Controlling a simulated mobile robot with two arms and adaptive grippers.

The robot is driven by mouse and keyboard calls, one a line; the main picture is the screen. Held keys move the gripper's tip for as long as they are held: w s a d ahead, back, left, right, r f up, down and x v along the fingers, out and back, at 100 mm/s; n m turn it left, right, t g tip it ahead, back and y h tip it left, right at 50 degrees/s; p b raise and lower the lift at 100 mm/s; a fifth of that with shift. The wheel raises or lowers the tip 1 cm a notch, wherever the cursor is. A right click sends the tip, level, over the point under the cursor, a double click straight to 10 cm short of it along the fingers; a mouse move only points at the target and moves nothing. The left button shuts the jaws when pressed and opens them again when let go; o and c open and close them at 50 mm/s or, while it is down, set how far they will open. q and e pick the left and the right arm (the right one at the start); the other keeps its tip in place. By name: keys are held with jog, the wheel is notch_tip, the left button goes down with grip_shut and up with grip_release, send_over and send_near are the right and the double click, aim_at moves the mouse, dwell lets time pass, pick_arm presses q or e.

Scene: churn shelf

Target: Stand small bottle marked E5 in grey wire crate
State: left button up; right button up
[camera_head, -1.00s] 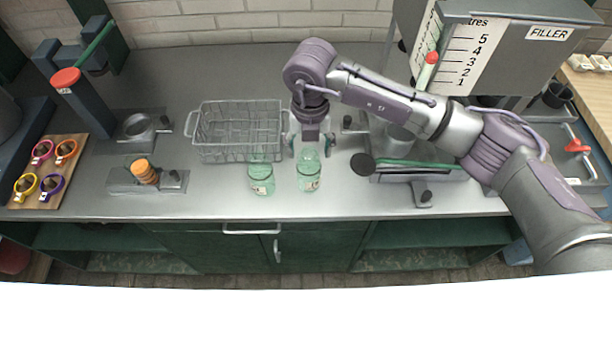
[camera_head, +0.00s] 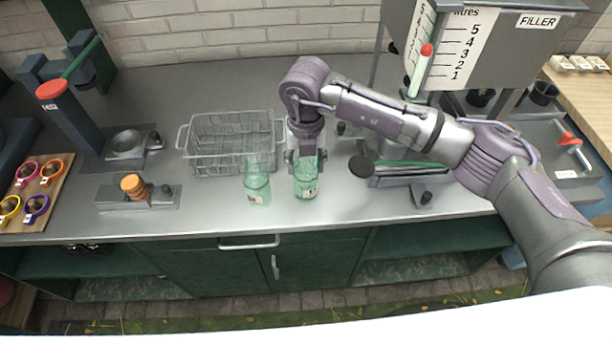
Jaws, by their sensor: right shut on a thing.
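Two small green glass bottles stand upright on the steel counter. The right bottle (camera_head: 306,184) is under my right gripper (camera_head: 306,163), which points down and is shut on its upper part. The left bottle (camera_head: 257,188) stands free beside it, with a pale label low on its side. The labels are too small to read, so I cannot tell which one is E5. The grey wire crate (camera_head: 232,169) stands on the counter behind and left of the bottles and looks empty. My left gripper is not in view.
A holder with orange rings (camera_head: 133,187) stands at the left, near a board with coloured rings (camera_head: 35,195). A clamp device with a black disc (camera_head: 361,167) is right of the gripper. The filler (camera_head: 480,45) stands at the back right. The counter front is clear.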

jog(key=shift+r, duration=0.15)
jog(key=c, duration=0.4)
jog(key=shift+r+p, duration=0.3)
jog(key=shift+r, duration=0.15)
jog(key=shift+r+p, duration=0.3)
jog(key=shift+r, duration=0.55)
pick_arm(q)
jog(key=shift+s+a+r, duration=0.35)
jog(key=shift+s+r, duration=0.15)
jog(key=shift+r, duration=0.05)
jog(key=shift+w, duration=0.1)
